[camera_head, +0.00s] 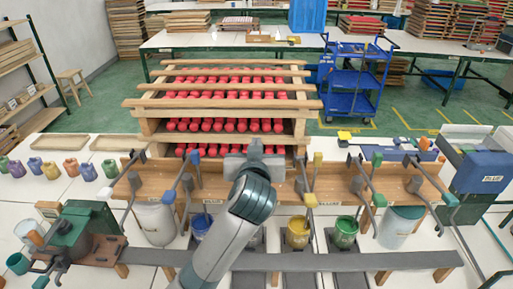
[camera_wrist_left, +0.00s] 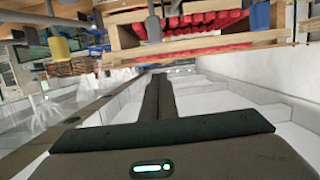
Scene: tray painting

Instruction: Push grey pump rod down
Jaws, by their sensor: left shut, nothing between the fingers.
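My left gripper (camera_head: 240,160) is over the middle of the wooden pump rack (camera_head: 285,180), with its arm rising from the bottom. In the left wrist view its two dark fingers (camera_wrist_left: 162,78) are together, with nothing between them. A grey knob (camera_wrist_left: 153,28), apparently the grey pump rod's end, shows beyond the fingers, upper left of their tips. It looks apart from them. In the head view my arm and gripper cover most of the grey pump, so I cannot tell its rod's height there. My right gripper is not in view.
Blue (camera_head: 201,224), yellow (camera_head: 298,234) and green (camera_head: 344,233) paint pots stand under the rack, close to my arm. Levers with coloured knobs stick out on both sides. Behind is a wooden rack of red pots (camera_head: 215,105). A blue cart (camera_head: 350,80) stands farther back.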

